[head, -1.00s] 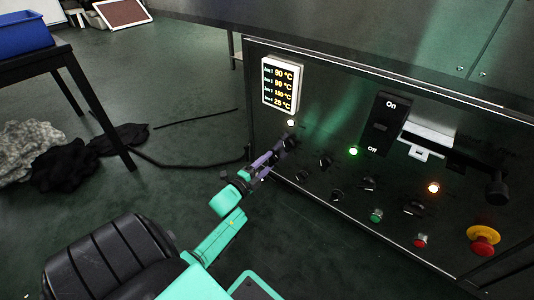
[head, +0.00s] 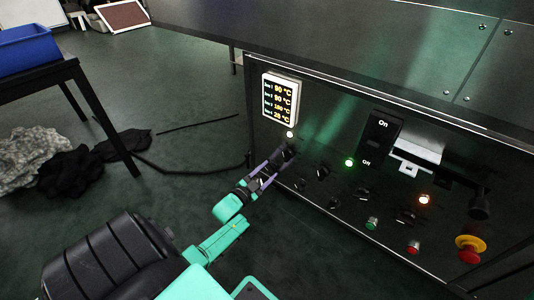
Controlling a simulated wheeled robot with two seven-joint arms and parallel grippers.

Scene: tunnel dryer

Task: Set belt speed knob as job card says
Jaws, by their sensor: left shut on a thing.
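My left gripper (head: 277,160) reaches the black control panel (head: 345,225) of the dryer from the left. Its purple fingers are shut on a dark knob (head: 288,150) at the upper left of the knob group, just below a small white lamp. The fingers hide part of the knob, and its pointer and label cannot be read. Several other black knobs, such as one (head: 323,172) to the right, sit lower on the panel. A job card cannot be made out with certainty. My right gripper is not in view.
A temperature display (head: 280,99) is above the knob. A table with a blue bin (head: 25,48) stands at left.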

